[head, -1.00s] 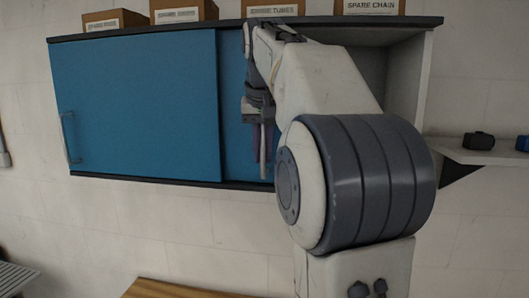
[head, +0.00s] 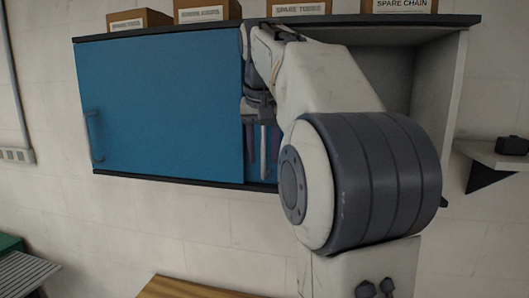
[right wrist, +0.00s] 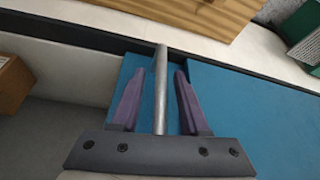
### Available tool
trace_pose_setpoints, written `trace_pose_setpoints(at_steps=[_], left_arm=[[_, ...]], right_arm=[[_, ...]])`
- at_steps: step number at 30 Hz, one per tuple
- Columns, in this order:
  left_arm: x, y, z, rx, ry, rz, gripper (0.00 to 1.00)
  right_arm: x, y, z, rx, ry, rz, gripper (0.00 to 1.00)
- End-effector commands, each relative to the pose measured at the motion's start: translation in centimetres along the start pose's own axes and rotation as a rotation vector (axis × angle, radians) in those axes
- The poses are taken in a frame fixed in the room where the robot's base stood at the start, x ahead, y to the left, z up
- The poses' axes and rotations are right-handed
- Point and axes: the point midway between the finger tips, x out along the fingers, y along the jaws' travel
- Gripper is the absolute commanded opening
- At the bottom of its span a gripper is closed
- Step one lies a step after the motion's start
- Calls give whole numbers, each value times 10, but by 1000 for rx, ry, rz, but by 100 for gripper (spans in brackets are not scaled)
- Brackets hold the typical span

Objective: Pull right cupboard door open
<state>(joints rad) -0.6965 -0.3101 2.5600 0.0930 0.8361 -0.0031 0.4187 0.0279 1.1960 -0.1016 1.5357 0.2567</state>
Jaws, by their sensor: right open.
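The cupboard (head: 180,184) hangs on the wall with two blue sliding doors. The right cupboard door (right wrist: 148,92) shows as a narrow blue strip beside the left door's edge, also in the head view (head: 254,176). Its upright silver bar handle (head: 263,165) shows in the right wrist view (right wrist: 160,105) too. My right gripper (head: 263,140) is open, with its purple fingers on either side of the handle; in the right wrist view the gripper (right wrist: 159,75) shows gaps on both sides of the bar. My arm hides part of the cupboard. My left gripper is not in view.
The left door (head: 160,110) has its own handle (head: 92,137) at the far left. The cupboard's right part is open and shows a grey inside (head: 398,75). Labelled boxes (head: 207,12) stand on top. A small shelf (head: 490,155) is at the right.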

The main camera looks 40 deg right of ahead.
Motion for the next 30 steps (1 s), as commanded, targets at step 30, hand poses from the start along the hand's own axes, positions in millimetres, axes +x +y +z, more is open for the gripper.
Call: trace_pose_setpoints(at_steps=[30], left_arm=[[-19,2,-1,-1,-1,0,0]], right_arm=[[-104,1,-1,1,-1,1,45]])
